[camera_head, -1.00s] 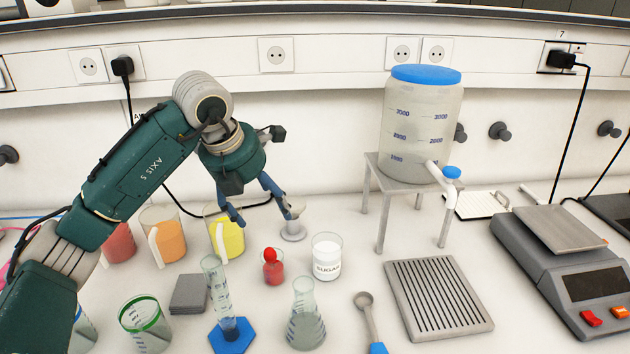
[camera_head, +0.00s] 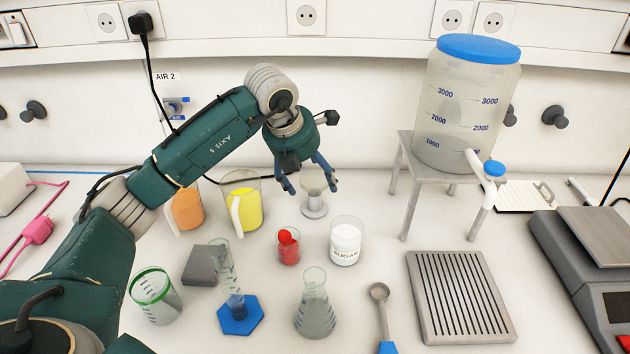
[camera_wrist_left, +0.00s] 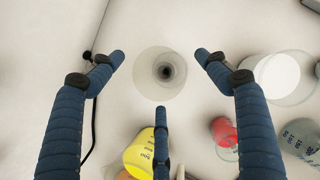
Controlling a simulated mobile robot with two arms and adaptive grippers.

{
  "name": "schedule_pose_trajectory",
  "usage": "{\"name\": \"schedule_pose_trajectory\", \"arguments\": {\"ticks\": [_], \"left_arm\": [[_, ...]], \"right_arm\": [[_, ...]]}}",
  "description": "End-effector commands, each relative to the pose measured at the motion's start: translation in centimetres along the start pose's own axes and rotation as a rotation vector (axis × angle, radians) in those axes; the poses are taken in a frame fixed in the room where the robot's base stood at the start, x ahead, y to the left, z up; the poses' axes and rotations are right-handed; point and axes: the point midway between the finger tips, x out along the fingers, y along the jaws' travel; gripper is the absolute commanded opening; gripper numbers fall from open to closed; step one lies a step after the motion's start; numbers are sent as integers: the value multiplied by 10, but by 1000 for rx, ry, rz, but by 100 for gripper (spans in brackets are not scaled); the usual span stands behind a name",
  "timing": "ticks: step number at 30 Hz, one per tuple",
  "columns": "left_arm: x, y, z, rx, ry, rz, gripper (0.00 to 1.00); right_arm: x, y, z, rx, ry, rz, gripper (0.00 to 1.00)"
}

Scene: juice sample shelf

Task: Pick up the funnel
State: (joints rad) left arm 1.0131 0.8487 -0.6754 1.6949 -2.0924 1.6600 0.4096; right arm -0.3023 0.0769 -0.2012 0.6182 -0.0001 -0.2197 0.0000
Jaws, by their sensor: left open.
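The funnel (camera_head: 314,181) is a pale, translucent cone with a small round stand below it, near the back of the bench. In the left wrist view the funnel (camera_wrist_left: 150,88) appears from above as a pale disc with a dark hole. My left gripper (camera_head: 312,188) is open, with blue fingers pointing down beside the funnel. In the left wrist view the fingertips of my left gripper (camera_wrist_left: 161,65) spread around the funnel's outline, with nothing held; contact cannot be told. My right gripper is not in view.
A yellow beaker (camera_head: 249,210) stands left of the funnel. A large dispenser (camera_head: 466,110) on a metal stand (camera_head: 407,152) is to the right. The back wall is close behind.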

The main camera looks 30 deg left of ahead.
Motion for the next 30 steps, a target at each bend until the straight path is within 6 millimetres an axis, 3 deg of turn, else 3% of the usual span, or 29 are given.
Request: {"name": "schedule_pose_trajectory", "arguments": {"ticks": [1,6,14,18,21,30], "left_arm": [[6,-1,1,1,5,-1,75],[26,0,1,0,1,-1,75],[29,0,1,1,-1,0,75],[29,0,1,1,-1,0,48],[29,0,1,1,0,0,32],[29,0,0,1,2,0,32]], "right_arm": [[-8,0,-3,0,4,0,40],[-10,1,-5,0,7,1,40],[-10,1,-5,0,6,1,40],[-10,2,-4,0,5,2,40],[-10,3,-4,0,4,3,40],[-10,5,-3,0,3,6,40]]}}
